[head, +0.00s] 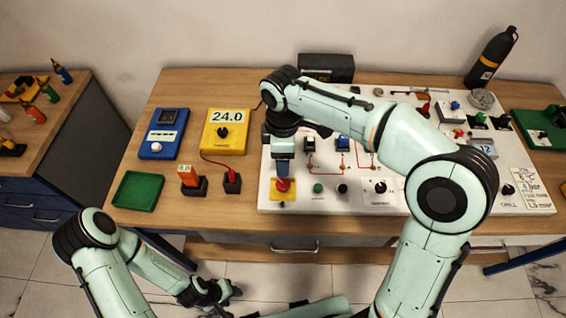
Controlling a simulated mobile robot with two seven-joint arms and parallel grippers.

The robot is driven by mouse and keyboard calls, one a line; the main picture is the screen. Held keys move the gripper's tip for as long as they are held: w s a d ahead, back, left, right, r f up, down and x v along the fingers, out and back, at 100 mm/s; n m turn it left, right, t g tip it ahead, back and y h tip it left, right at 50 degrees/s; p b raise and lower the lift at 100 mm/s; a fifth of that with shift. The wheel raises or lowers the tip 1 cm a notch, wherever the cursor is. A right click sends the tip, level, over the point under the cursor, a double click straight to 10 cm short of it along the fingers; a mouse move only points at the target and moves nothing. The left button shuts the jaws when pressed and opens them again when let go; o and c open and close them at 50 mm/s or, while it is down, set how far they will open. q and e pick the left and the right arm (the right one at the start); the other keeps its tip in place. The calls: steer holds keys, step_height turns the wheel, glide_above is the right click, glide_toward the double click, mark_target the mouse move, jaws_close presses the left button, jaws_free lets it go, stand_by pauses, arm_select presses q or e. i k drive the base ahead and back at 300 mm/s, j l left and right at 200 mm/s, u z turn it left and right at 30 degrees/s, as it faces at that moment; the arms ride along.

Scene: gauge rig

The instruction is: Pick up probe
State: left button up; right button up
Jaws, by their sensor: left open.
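The probe seems to be the red stick (232,177) standing in a small dark holder on the table, with a red lead to the yellow meter (224,132) reading 24.0. My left gripper (222,295) is low in front of the table, apart from the probe. It is open and empty. My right arm reaches over the white panel (390,206). My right gripper (283,168) points down just above or at a red knob (282,185) on a yellow base, right of the probe. Its fingertips are too small to read.
An orange device (190,176) in a dark holder stands left of the probe. A green tray (138,191) and a blue meter (164,134) are further left. A black box (326,67) and a dark bottle (492,58) stand at the back. Bare wood lies before the holders.

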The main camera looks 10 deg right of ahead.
mark_target(232, 177)
steer(key=k, duration=1)
